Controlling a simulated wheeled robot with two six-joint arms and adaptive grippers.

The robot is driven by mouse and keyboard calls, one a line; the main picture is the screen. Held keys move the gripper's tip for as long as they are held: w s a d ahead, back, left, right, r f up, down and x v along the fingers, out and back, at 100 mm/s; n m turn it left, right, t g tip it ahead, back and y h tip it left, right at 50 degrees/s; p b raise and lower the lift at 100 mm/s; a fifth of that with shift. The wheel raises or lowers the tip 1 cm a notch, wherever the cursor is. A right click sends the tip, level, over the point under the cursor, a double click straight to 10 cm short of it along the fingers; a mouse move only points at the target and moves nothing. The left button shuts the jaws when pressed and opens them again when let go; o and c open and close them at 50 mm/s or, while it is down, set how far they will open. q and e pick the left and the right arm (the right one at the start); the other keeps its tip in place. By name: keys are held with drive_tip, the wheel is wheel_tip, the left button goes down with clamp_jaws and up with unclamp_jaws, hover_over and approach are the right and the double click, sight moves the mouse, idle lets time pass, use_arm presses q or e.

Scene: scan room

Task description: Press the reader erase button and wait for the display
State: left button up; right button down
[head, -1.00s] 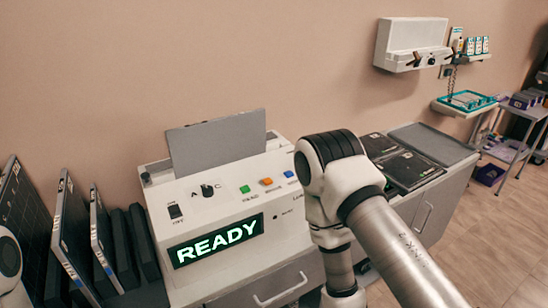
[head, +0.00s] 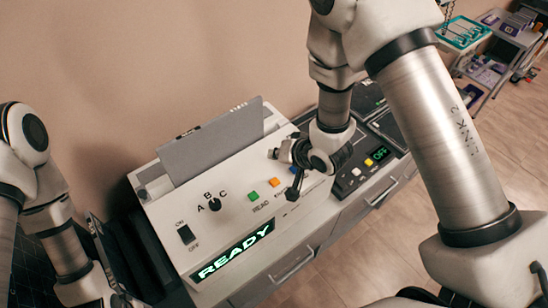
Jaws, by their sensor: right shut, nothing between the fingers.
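The white reader (head: 240,220) stands against the wall with a grey plate in its top slot. Its display (head: 232,251) shows READY in lit green letters. A green button (head: 252,195) and an orange button (head: 274,182) sit on its sloped top. A blue button (head: 295,170) is partly hidden by my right gripper (head: 292,195). That gripper is shut and empty, its tips low over the panel beside the orange and blue buttons. I cannot tell whether they touch. The button labels are too small to read surely. My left gripper (head: 121,300) is partly in view at the lower left.
A rotary A-B-C knob (head: 215,204) and an on/off switch (head: 186,234) are on the reader's left part. A black unit (head: 364,165) with a green OFF display is right of the reader. Dark cassettes (head: 128,255) stand at left. Open floor lies at right.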

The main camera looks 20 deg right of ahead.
sight(277, 182)
use_arm(q)
drive_tip(key=f+b, duration=0.6)
drive_tip(key=b, duration=0.1)
drive_tip(key=shift+s+f, duration=0.25)
drive_tip(key=shift+s, duration=0.1)
use_arm(e)
drive_tip(key=f, duration=0.7)
drive_tip(key=shift+s+f, duration=0.3)
drive_tip(key=shift+s, duration=0.05)
use_arm(q)
drive_tip(key=shift+w+f, duration=0.1)
drive_tip(key=shift+f, duration=0.15)
use_arm(e)
drive_tip(key=shift+w+f, duration=0.1)
drive_tip(key=shift+f, duration=0.35)
use_arm(q)
drive_tip(key=shift+r, duration=0.1)
use_arm(e)
drive_tip(key=shift+r, duration=0.1)
drive_tip(key=shift+f, duration=0.2)
use_arm(q)
drive_tip(key=shift+f+b, duration=0.25)
drive_tip(key=shift+b, duration=0.1)
use_arm(e)
drive_tip(key=shift+f, duration=0.3)
